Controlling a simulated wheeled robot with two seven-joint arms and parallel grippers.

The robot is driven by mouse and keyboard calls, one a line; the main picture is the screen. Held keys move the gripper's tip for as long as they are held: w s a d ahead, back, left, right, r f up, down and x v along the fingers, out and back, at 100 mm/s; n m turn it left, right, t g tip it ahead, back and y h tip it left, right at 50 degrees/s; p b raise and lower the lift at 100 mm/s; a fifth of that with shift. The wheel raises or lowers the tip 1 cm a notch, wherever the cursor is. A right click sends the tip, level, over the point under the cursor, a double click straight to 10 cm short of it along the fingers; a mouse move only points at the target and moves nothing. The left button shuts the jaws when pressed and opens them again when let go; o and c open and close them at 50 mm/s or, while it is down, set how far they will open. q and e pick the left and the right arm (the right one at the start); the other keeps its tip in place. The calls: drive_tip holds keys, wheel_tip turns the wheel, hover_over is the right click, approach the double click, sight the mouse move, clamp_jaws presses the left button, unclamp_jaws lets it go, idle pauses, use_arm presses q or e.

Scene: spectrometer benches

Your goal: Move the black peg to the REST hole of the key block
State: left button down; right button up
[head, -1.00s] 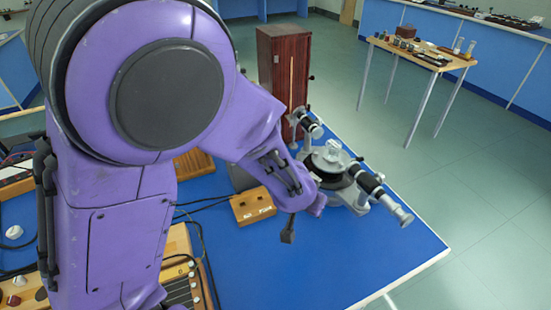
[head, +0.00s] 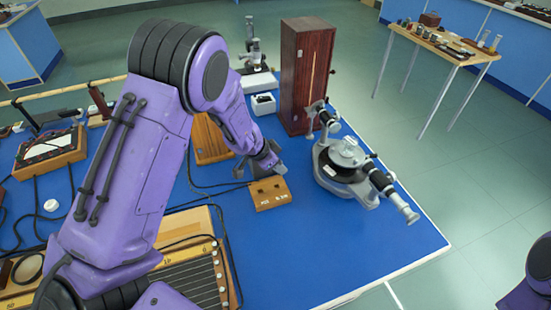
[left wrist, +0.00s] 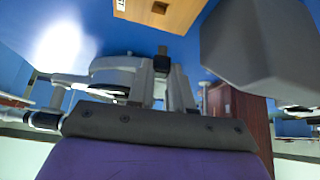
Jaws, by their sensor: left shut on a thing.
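The wooden key block (head: 270,194) lies on the blue bench, its front labels too small to read surely. My left gripper (head: 268,163) is just behind and above it in the head view. In the left wrist view my left gripper (left wrist: 163,75) is shut on the black peg (left wrist: 162,58), whose dark end shows between the fingers. The key block (left wrist: 165,12) is at the top edge of that view, apart from the peg, with a dark hole showing. In the head view I cannot make out the peg clearly. My right gripper is out of view.
The grey spectrometer (head: 346,160) stands right of the block, its telescope pointing to the front right. A tall wooden cabinet (head: 305,75) stands behind. A large grey body (left wrist: 258,45) fills the wrist view's upper right. Blue bench (head: 330,245) in front is clear.

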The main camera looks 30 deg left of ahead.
use_arm(q)
drive_tip(key=s+m+b, duration=0.1)
drive_tip(key=s+f+m+g+h+b, duration=0.1)
drive_tip(key=m, duration=0.1)
drive_tip(key=shift+a+m+h+b, duration=0.1)
drive_tip(key=shift+m+h+b, duration=0.2)
drive_tip(key=shift+b, duration=0.1)
drive_tip(key=shift+w+f+b, duration=0.15)
drive_tip(key=shift+f+b, duration=0.7)
drive_tip(key=shift+b, duration=0.05)
drive_tip(key=shift+f+b, duration=0.4)
drive_tip(key=shift+b, duration=0.2)
drive_tip(key=shift+f, duration=0.9)
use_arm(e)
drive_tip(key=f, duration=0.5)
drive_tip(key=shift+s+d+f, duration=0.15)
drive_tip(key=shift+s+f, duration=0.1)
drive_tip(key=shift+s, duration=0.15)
use_arm(q)
drive_tip(key=c, duration=0.9)
unclamp_jaws()
drive_tip(key=shift+c, duration=0.2)
